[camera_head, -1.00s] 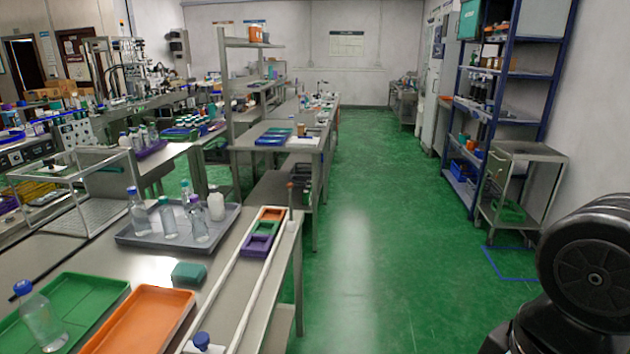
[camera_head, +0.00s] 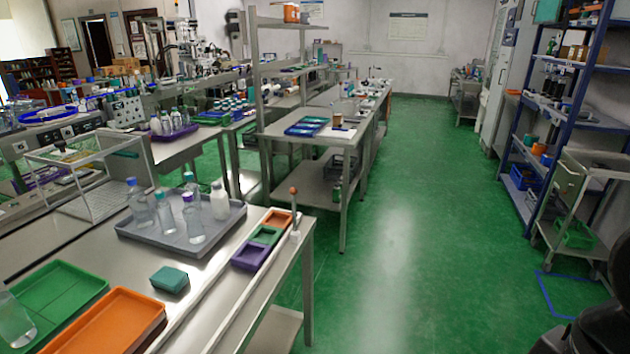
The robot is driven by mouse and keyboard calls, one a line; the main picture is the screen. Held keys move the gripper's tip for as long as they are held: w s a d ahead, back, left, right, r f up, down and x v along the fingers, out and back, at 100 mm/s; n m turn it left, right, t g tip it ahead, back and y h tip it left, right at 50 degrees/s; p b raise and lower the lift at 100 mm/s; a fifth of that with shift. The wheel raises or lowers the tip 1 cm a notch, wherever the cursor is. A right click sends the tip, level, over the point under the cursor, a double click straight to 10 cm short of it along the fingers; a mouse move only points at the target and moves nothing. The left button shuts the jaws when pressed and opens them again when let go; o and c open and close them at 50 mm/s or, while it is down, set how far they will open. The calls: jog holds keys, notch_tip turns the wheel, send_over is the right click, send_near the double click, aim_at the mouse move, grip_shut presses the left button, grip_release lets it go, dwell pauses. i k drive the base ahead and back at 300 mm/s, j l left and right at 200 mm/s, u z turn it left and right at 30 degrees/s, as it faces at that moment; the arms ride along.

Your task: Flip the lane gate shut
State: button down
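On the near steel bench (camera_head: 215,262), a long pale rail (camera_head: 232,306) runs along the right side. At its far end stands a thin upright post with an orange-brown tip (camera_head: 294,208). I cannot tell whether this post is the lane gate or which way a gate is turned. Beside the rail sits a row of small orange, green and purple bins (camera_head: 249,257). My gripper is not in view. Only a dark part of my own body shows at the lower right edge.

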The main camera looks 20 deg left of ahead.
aim_at(293, 192)
jog(key=i+j, duration=0.15)
jog(key=i, duration=0.5)
jog(key=i+j+u, duration=0.1)
jog(key=i, duration=0.6)
jog(key=i+j, duration=0.3)
jog(key=j, duration=0.25)
